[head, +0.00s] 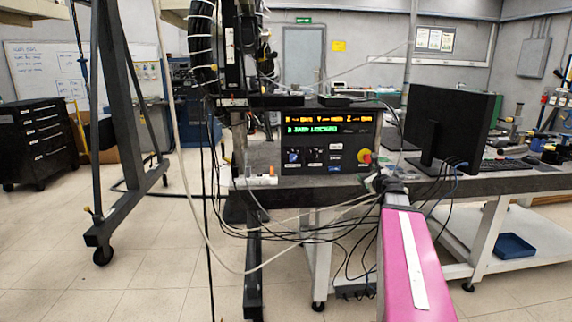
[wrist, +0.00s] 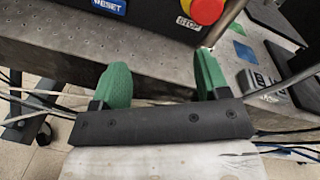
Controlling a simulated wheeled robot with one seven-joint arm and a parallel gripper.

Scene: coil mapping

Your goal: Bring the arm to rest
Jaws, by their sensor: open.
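My arm is the pink and white link (head: 408,260) reaching forward from the bottom right in the head view. My gripper (wrist: 163,82) shows in the wrist view with two green fingertips held wide apart on a black bar. Nothing is between the fingers. The gripper is in front of the edge of the grey bench (wrist: 150,55), below the control box (wrist: 150,12). In the head view the gripper end is small and dark, just right of the red emergency button (head: 364,156), so its fingers are hard to make out there.
The control box (head: 328,142) with lit displays stands on the bench, left of a black monitor (head: 448,125). Loose cables (head: 325,230) hang below the bench front. A gantry frame (head: 122,90) stands at left. The floor (head: 160,260) at lower left is mostly clear.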

